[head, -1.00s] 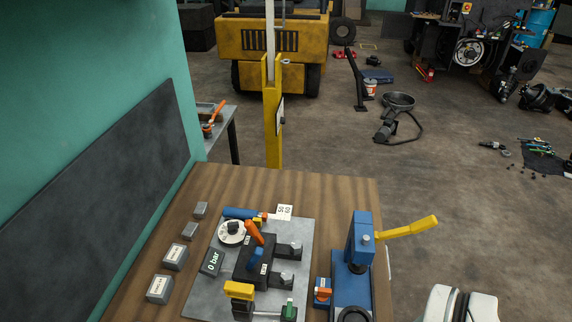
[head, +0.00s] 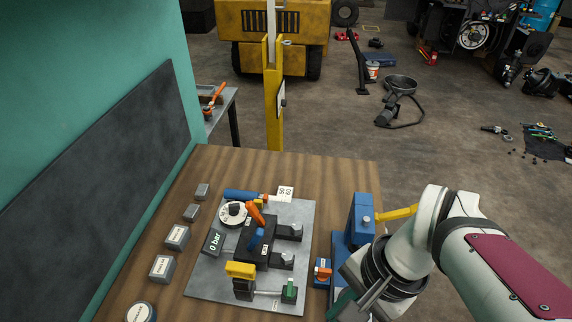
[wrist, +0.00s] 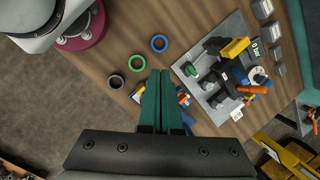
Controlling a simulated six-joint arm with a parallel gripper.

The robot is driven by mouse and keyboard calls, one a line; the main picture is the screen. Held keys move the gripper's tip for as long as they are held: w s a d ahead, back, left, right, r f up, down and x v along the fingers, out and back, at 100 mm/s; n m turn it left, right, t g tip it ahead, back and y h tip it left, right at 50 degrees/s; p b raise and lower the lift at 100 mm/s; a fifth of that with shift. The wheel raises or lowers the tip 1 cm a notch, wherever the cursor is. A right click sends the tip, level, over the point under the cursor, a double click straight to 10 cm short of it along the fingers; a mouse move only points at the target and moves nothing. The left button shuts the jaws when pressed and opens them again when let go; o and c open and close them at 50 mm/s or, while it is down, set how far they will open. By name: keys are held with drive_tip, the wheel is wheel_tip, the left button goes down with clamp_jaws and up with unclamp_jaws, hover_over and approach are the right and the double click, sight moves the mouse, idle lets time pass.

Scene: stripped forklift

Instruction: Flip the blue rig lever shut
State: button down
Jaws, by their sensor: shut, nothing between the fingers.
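The rig is a grey plate (head: 210,285) on the wooden bench, with a black valve block carrying an orange lever (head: 255,214) and a short blue lever (head: 257,238). The blue lever stands up from the block, in front of the orange one; I cannot tell its exact angle. In the wrist view the plate (wrist: 191,84) lies right of my fingers. My gripper (wrist: 160,72) has green fingers shut together with nothing between them. In the head view only part of a green finger shows at the bottom, right of the plate and apart from the blue lever.
A blue press (head: 360,215) with a yellow handle stands right of the plate, close to my arm. A small blue and orange part (head: 322,272) sits between them. A yellow clamp (head: 240,270) is at the plate's front. Black, green and blue rings (wrist: 159,43) lie on the bench.

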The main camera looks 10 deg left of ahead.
sight(255, 239)
drive_tip(key=w+a+f+m+y, duration=0.2)
drive_tip(key=w+f+m, duration=0.1)
drive_tip(key=w, duration=0.7)
drive_tip(key=w+a+f+m+y, duration=0.1)
drive_tip(key=w+f+m, duration=0.2)
drive_tip(key=w+m, duration=0.3)
drive_tip(key=w, duration=0.4)
drive_tip(key=shift+a+y, duration=0.4)
drive_tip(key=shift+a+f, duration=0.1)
drive_tip(key=shift+f, duration=0.05)
drive_tip(key=x, duration=0.9)
drive_tip(key=shift+w+a+f, duration=0.15)
drive_tip(key=shift+f, duration=0.1)
drive_tip(key=a, duration=0.1)
drive_tip(key=a+r, duration=0.1)
drive_tip(key=a, duration=0.1)
drive_tip(key=shift+a, duration=0.1)
drive_tip(key=shift+a+r, duration=0.2)
drive_tip(key=shift+a, duration=0.1)
drive_tip(key=shift+a, duration=0.1)
drive_tip(key=shift+a+r+h, duration=0.2)
drive_tip(key=shift+r+h, duration=0.05)
drive_tip(key=shift+h, duration=0.15)
